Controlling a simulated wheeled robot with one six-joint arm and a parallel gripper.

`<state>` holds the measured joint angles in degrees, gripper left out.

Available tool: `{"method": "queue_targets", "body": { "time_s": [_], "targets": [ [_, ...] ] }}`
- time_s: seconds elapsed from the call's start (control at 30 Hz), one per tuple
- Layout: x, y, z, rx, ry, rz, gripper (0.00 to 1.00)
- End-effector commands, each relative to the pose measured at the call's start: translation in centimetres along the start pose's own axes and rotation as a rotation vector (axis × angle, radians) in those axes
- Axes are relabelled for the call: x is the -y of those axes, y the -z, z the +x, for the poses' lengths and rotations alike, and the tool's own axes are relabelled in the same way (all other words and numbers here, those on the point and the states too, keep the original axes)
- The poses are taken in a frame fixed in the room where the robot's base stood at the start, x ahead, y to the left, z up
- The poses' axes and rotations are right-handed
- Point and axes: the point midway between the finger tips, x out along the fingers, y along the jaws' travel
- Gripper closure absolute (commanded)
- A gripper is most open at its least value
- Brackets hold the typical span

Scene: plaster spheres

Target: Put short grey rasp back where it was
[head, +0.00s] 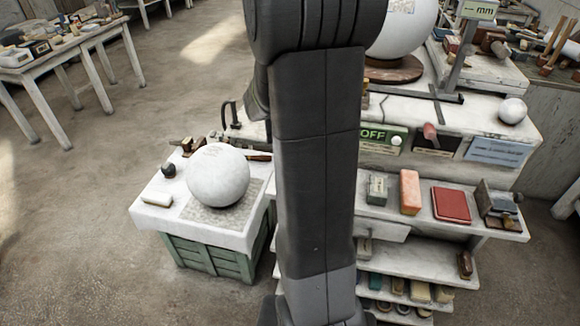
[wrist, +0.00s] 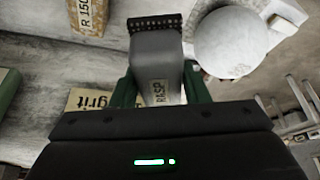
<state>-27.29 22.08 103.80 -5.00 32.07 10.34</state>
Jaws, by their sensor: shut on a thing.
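The short grey rasp (wrist: 156,50) is in the wrist view, a grey block with a dark toothed strip at its far end and a pale label reading "RASP". My gripper (wrist: 160,90) has a green finger on each side of the rasp and is shut on it. A pale shelf surface lies behind the rasp; I cannot tell whether the rasp touches it. In the head view my arm covers the middle, and neither my gripper nor the rasp can be made out there.
In the head view, an orange block (head: 410,192) and red box (head: 451,204) sit on the shelf. A plaster sphere (head: 218,176) stands left.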

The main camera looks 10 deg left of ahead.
Motion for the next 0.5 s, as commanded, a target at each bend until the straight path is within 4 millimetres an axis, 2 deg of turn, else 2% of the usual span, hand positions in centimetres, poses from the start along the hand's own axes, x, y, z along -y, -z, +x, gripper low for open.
{"method": "queue_targets", "body": {
  "time_s": [0.2,0.5],
  "targets": [
    [0.0,-1.4,3.4,0.005,-0.001,0.000,0.84],
    [0.0,-2.5,5.9,0.003,-0.001,0.000,0.84]
  ]
}}
